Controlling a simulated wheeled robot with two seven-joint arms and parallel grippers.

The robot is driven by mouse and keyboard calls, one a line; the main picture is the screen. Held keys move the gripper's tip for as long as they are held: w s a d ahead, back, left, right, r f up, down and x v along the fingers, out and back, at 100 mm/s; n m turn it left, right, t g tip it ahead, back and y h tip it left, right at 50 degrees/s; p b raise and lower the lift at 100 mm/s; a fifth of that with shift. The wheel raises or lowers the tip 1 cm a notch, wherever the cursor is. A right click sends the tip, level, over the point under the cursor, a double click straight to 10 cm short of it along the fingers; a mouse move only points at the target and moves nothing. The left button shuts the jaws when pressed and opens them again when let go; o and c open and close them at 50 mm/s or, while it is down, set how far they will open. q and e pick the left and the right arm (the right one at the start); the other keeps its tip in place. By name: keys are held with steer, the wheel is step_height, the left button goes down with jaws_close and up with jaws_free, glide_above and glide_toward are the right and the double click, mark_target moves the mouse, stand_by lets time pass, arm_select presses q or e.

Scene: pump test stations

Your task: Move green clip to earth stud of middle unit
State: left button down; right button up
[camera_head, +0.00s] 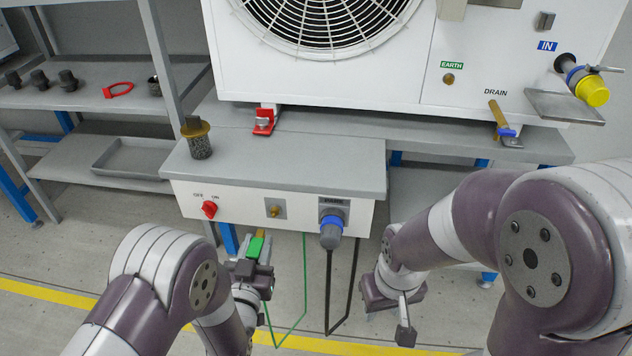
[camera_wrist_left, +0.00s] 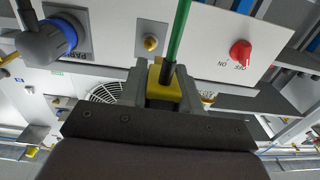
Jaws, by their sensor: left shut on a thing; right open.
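The green clip (camera_head: 256,247) is held in my left gripper (camera_head: 252,262), in front of and below the control box. In the left wrist view the clip (camera_wrist_left: 165,88) shows a yellow and black body between the fingers, with a green cable running from it. The clip touches no stud. The brass earth stud (camera_head: 448,79) sits on the white unit (camera_head: 350,72) under a green EARTH label, well above and right of the clip. My right gripper (camera_head: 398,312) is open and empty, low at the right, apart from everything.
The control box (camera_head: 290,178) carries a red knob (camera_head: 209,209), a brass stud (camera_head: 274,210) and a blue-grey plug (camera_head: 331,232). A dark fitting (camera_head: 198,140) stands on its top. Green and black cables hang below.

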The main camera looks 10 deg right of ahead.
arm_select(q)
steer(key=a+r+n+y+p, duration=0.1)
steer(key=a+n+y+p, duration=0.2)
steer(key=a, duration=1.3)
steer(key=y+p, duration=0.2)
steer(key=shift+s+r+t+p, duration=0.35)
steer(key=shift+r+t+p, duration=0.05)
steer(key=shift+a, duration=0.1)
